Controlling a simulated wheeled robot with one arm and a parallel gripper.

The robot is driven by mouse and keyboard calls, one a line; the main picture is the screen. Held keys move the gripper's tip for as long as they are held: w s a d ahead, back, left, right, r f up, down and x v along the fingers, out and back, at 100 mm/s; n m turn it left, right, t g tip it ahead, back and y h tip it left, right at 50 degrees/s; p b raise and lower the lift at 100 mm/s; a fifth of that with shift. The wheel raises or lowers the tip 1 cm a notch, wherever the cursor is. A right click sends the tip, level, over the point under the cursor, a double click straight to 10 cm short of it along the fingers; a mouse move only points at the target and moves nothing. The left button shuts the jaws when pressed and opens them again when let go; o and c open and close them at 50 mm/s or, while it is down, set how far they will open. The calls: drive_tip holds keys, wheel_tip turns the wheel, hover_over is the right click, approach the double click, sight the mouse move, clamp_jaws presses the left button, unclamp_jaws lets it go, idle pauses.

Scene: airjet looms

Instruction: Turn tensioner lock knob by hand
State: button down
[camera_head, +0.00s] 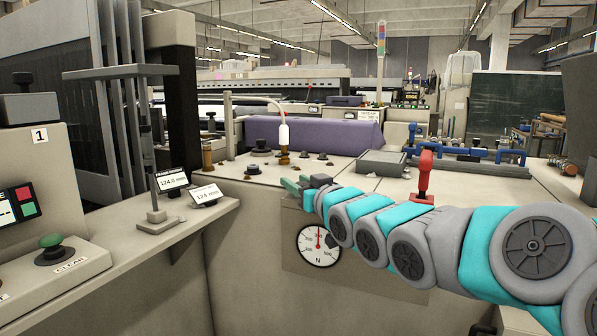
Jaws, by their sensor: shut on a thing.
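My arm reaches in from the right, and my gripper (299,188) is at the front edge of the loom's top deck, just above the round dial gauge. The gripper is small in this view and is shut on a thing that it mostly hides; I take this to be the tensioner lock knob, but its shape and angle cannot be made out. The gauge (319,246) is marked N and has a red needle pointing about straight up. It sits on a plate on the loom's front face, partly covered by my arm on the right.
A red clamp-like handle (425,174) stands on the deck behind my arm. Several dark knobs and a white bobbin-like piece (283,136) stand left of it. A shelf at left carries two small displays (205,194) and a post. A green button (51,241) is at far left.

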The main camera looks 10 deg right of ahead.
drive_tip(key=shift+a+r+n+g+y+p, duration=0.1)
drive_tip(key=shift+n+g+y+p, duration=0.3)
drive_tip(key=shift+y+p, duration=0.45)
drive_tip(key=shift+c, duration=2)
unclamp_jaws()
drive_tip(key=shift+b+v, duration=0.65)
drive_tip(key=shift+v, duration=3.25)
drive_tip(key=shift+a, duration=0.1)
